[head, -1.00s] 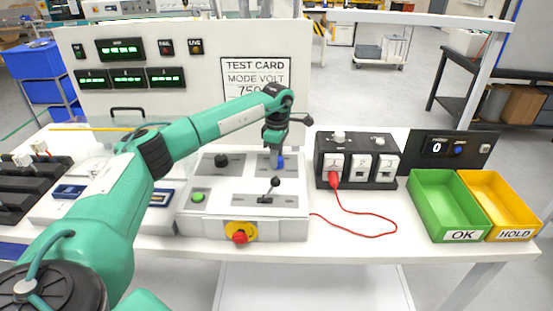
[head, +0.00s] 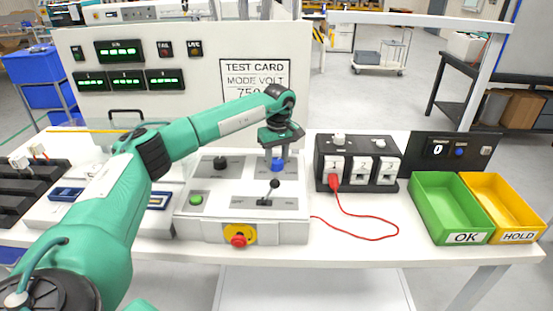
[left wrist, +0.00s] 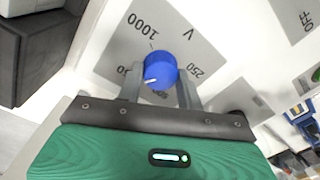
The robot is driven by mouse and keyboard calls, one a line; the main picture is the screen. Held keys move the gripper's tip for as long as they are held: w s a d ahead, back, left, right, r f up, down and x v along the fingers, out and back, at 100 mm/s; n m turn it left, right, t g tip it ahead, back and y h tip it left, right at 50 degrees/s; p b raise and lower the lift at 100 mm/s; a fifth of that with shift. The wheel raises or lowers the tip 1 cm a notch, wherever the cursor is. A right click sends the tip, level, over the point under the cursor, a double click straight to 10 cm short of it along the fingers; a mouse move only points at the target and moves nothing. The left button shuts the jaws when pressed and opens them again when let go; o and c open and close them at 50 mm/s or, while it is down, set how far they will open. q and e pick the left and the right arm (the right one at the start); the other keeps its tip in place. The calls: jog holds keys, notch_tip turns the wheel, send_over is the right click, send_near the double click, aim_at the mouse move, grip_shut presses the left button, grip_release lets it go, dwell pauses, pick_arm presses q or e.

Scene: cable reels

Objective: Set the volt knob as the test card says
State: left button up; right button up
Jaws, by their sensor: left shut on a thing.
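The blue volt knob (head: 278,163) stands on the right of the console's sloped top. My left gripper (head: 277,153) is over it from above. In the left wrist view the fingers of my left gripper (left wrist: 160,88) are on either side of the blue knob (left wrist: 158,70) and shut on it. The knob's white mark points to the lower left of that picture. Its grey dial plate (left wrist: 185,30) shows 1000, V and 250; another number is partly covered by a finger. The test card (head: 254,75) reads MODE VOLT and a number starting with 75, partly hidden by my arm. My right gripper is out of view.
The console (head: 240,228) also carries a black knob (head: 220,163), a green button (head: 196,199), a lever (head: 273,184) and a red stop button (head: 238,240). A socket box (head: 358,184) with a red lead stands right. Green (head: 425,190) and yellow (head: 510,192) trays lie farther right.

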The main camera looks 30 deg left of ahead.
pick_arm(q)
jog(key=shift+r+m, duration=0.15)
jog(key=shift+m, duration=0.25)
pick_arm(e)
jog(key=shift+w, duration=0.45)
pick_arm(q)
jog(key=shift+w, duration=0.1)
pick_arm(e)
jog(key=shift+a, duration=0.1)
pick_arm(q)
jog(key=o, duration=1)
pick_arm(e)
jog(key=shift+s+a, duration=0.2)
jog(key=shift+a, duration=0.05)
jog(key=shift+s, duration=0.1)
